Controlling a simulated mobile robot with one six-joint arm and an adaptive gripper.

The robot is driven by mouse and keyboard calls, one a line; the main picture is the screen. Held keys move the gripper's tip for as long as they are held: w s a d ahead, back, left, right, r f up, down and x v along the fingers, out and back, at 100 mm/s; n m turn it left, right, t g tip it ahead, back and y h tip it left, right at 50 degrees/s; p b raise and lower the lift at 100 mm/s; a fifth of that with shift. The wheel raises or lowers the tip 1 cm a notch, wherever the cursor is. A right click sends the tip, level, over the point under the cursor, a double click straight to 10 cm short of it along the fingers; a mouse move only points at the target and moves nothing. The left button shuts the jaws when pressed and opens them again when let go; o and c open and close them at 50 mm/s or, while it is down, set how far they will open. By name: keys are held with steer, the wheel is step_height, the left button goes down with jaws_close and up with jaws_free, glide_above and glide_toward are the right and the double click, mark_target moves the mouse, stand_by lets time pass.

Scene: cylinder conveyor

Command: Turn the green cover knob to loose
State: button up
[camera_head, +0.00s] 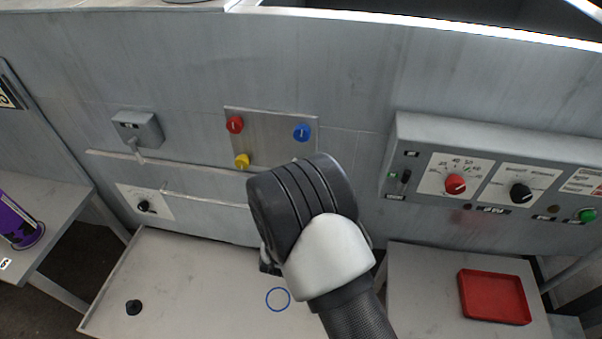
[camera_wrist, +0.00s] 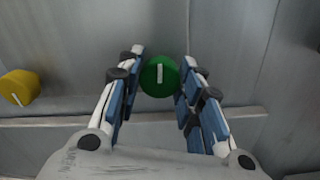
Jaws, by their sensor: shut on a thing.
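The green cover knob (camera_wrist: 159,76) is a round knob with a white line, seen in the wrist view between the tips of my gripper (camera_wrist: 160,82). Its white line stands about upright in that view. The blue-padded fingers are closed on its left and right sides. In the head view my wrist and arm hide the green knob and the fingers. The metal cover plate (camera_head: 205,150) shows a red knob (camera_head: 235,124), a blue knob (camera_head: 302,132) and a yellow knob (camera_head: 242,160). The yellow knob also shows in the wrist view (camera_wrist: 19,87).
A control box (camera_head: 400,130) with a red dial (camera_head: 455,184), a black dial (camera_head: 520,192) and a green button (camera_head: 587,215) is at right. A lever switch (camera_head: 138,130) is at left. Below are a table (camera_head: 190,290) and a red tray (camera_head: 494,297).

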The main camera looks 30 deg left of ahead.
stand_by(0.3)
steer(key=o, duration=1.1)
steer(key=shift+c, duration=0.2)
steer(key=v, duration=1.2)
